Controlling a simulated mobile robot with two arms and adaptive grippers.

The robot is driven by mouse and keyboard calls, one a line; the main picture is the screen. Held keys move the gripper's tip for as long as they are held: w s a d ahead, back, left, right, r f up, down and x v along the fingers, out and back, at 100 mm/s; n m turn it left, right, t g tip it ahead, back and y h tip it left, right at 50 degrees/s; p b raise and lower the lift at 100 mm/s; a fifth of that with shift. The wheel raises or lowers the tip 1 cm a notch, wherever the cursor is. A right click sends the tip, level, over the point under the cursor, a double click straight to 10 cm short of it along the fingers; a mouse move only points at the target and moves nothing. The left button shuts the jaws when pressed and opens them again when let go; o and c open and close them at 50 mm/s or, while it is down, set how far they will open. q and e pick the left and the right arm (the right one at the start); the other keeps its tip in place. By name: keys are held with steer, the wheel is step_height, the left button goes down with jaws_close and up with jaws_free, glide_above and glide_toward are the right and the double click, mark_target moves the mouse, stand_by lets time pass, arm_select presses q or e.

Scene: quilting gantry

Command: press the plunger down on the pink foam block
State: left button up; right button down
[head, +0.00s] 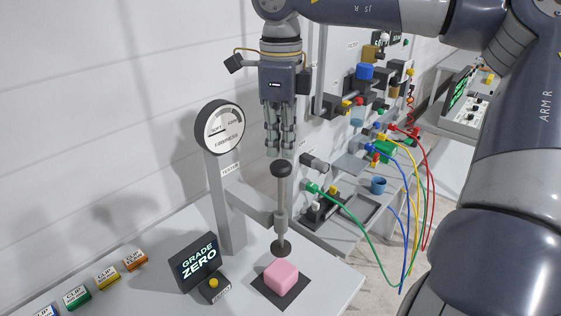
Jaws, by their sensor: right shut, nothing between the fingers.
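The pink foam block (281,277) sits on a dark square pad (259,289) on the light table. The plunger (281,200) stands upright in the arm of the grey tester stand (227,205). Its black knob is on top, and its dark round foot (280,248) is above the block with a gap showing. My right gripper (280,153) points down with its fingers shut and empty, just over the black knob. I cannot tell whether the fingertips touch the knob. My left gripper is not in view.
A round dial gauge (220,127) tops the stand. A "GRADE ZERO" display (197,260) and a yellow-button box (214,288) stand left of the block. Coloured clip boxes (107,275) line the left edge. A panel with coloured cables (419,190) is at the right.

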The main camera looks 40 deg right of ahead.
stand_by(0.3)
step_height(320, 180, down, 10)
steer(key=b, duration=0.7)
steer(key=shift+f+b, duration=0.15)
steer(key=shift+b, duration=0.25)
stand_by(1.2)
stand_by(0.6)
step_height(320, 180, up, 15)
steer(key=p, duration=1.2)
stand_by(0.8)
